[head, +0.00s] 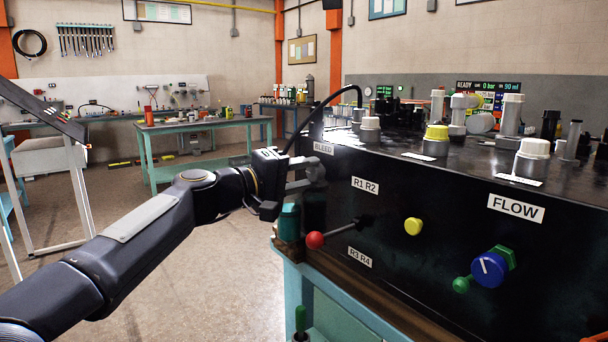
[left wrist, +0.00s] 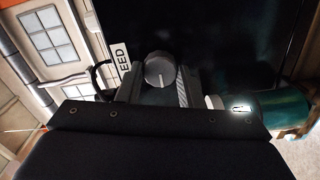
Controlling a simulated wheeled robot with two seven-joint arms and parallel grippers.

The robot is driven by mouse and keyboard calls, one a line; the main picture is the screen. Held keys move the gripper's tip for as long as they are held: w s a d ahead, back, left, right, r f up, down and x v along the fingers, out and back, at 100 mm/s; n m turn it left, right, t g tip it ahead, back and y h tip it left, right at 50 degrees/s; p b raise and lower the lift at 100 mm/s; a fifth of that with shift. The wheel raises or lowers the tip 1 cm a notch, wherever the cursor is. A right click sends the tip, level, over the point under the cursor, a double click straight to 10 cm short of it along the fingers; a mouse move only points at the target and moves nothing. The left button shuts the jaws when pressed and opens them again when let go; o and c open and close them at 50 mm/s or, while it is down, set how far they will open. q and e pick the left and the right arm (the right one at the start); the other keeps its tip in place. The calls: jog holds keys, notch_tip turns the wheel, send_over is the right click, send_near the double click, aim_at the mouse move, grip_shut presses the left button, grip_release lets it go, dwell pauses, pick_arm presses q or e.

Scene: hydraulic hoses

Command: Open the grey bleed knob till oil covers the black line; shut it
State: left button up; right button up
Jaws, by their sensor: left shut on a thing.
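The grey bleed knob (left wrist: 160,70) is on the front of the black bench block, beside the BLEED label (head: 323,148). Its pale pointer mark shows in the left wrist view. My left gripper (head: 309,174) is at the knob, with a finger on either side, shut on it. In the head view the knob is mostly hidden by the fingers. A teal container (head: 289,222) stands below the gripper; it also shows at the right of the left wrist view (left wrist: 250,108). I see neither oil nor a black line on it. My right gripper is not in view.
A red-ended lever (head: 315,240), a yellow button (head: 413,226) and a blue FLOW knob (head: 488,268) stick out of the block's front. Capped fittings stand on top. A display (head: 488,87) at the back reads READY, 0 bar, 90 ml. A black hose (head: 322,108) arches behind the gripper.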

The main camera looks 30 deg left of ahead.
pick_arm(q)
jog(key=o, duration=1)
jog(key=shift+c, duration=0.2)
jog(key=shift+s+a, duration=0.1)
jog(key=v, duration=0.7)
jog(key=shift+s, duration=0.35)
jog(key=shift+a, duration=0.1)
